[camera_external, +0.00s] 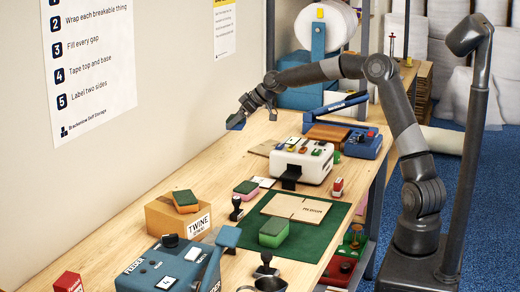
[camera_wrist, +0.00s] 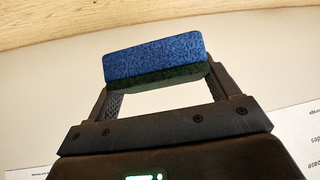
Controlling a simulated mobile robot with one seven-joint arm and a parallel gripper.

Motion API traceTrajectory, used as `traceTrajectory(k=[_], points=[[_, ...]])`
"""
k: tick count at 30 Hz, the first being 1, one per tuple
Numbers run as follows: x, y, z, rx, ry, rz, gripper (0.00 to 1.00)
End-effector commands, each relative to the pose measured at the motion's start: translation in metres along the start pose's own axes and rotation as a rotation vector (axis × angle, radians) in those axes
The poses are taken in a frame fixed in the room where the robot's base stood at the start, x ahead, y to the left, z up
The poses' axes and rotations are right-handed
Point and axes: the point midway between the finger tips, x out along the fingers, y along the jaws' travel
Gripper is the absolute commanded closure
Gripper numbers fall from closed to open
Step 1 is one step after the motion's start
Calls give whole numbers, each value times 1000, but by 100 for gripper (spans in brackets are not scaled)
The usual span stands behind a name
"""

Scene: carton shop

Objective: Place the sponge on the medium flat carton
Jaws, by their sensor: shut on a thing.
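My gripper (camera_external: 243,114) is raised over the far left part of the bench, near the wall, and is shut on a blue sponge (camera_external: 235,122). In the wrist view the blue sponge (camera_wrist: 153,58) has a dark green layer and sits between the two fingers (camera_wrist: 160,92). The medium flat carton (camera_external: 297,208), with printed lettering, lies flat on the green mat (camera_external: 335,224). Its top looks bare. The held sponge is well behind and left of this carton, in the air.
Other sponges are a green one (camera_external: 272,233) on the mat, a pink-green one (camera_external: 246,188) and one (camera_external: 185,200) on the twine box (camera_external: 170,222). A white machine (camera_external: 303,160) stands between my gripper and the mat. A blue feeder (camera_external: 165,270) is in front.

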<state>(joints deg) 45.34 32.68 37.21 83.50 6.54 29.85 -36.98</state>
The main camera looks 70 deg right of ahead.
Motion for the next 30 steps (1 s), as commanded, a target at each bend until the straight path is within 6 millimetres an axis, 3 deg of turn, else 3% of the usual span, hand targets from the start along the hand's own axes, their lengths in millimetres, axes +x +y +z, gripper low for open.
traceTrajectory(k=[3,14,23,30], points=[[-5,-4,22,-32,-1,-36,40],[-35,-32,71,-165,1,-169,40],[-82,-63,100,-296,2,-298,40],[-132,-94,122,-412,2,-412,40]])
